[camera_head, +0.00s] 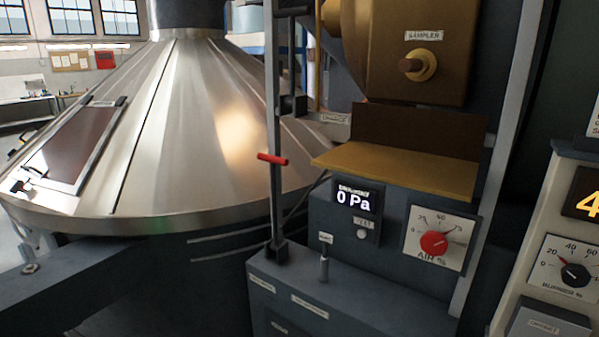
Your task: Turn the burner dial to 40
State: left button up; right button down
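The burner dial (575,275) is at the right edge of the head view, a black knob on a white square plate marked "BURNER %". Its scale shows 0, 20, 40 and 60, and the rest is cut off by the frame. The knob's pointer seems to be toward the upper left, but its exact reading is too small to tell. Neither of my grippers is in view.
Left of the dial, a dark panel carries a red AIR % knob (434,244) and a "0 Pa" display (356,200). A tan ledge (400,165) juts out above them. A red-handled lever (272,159) and large metal cone (180,130) stand left.

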aim_at(574, 275)
jog(key=l+z, duration=0.1)
jog(key=z, duration=1.55)
